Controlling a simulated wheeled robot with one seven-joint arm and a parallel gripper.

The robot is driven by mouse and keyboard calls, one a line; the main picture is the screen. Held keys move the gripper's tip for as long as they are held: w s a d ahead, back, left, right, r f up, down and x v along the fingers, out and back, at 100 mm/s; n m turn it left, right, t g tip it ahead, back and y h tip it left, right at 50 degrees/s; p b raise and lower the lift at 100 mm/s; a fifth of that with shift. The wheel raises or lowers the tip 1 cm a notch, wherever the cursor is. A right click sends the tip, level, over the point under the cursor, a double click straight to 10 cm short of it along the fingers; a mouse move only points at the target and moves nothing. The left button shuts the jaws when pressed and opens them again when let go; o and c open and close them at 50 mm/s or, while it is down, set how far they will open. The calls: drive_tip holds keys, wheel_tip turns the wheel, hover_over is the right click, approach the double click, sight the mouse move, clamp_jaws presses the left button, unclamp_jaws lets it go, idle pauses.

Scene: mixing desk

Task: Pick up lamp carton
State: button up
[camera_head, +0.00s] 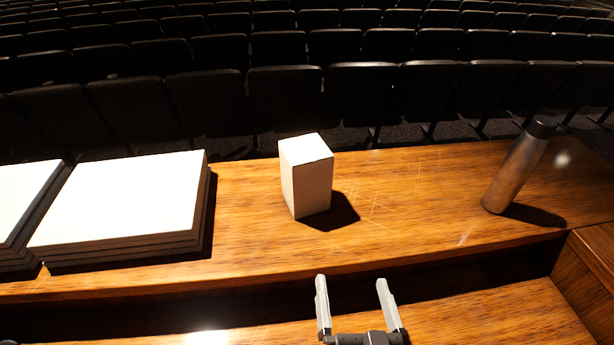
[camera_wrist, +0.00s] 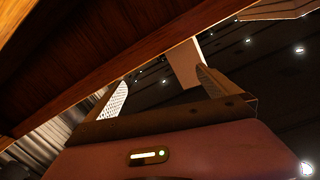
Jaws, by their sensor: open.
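The lamp carton (camera_head: 307,178) is a plain, pale upright box standing on the wooden desk shelf in the head view, near the middle. In the wrist view a pale tan panel, likely the carton (camera_wrist: 184,64), shows past the wooden edge, its lower part hidden by that edge. My gripper (camera_head: 352,285) is open and empty, in front of the shelf's front edge and apart from the carton. In the wrist view its two fingers (camera_wrist: 155,92) point up toward the wooden edge, with nothing between them.
The raised wooden shelf (camera_head: 420,235) has a front edge between my gripper and the carton. A stack of white-topped dark slabs (camera_head: 125,205) lies left of the carton. A metal bottle (camera_head: 515,170) stands at the right. The shelf around the carton is clear. Dark seats fill the background.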

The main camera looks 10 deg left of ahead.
sight(315, 168)
drive_tip(key=w+a+r+n+y, duration=0.1)
drive_tip(key=w+a+r+n, duration=0.1)
drive_tip(key=w, duration=0.4)
drive_tip(key=w+a+r+n+g+y+p, duration=0.1)
drive_tip(key=w+a+r+n+y, duration=0.1)
drive_tip(key=w+a+r, duration=0.2)
drive_tip(key=w+a+r+n+y, duration=0.2)
drive_tip(key=w+r, duration=0.3)
drive_tip(key=w, duration=0.3)
drive_tip(key=shift+w+a+r+n+g+p, duration=0.15)
drive_tip(key=shift+a+r, duration=0.05)
drive_tip(key=shift+a, duration=0.2)
drive_tip(key=shift+w+a+r+n+g+p, duration=0.1)
drive_tip(key=shift+a+r+n+g+p, duration=0.1)
drive_tip(key=shift+a, duration=0.15)
drive_tip(key=shift+x, duration=0.8)
drive_tip(key=shift+p+x, duration=1.35)
drive_tip(key=shift+x, duration=1.75)
drive_tip(key=shift+a, duration=0.1)
drive_tip(key=c, duration=1.9)
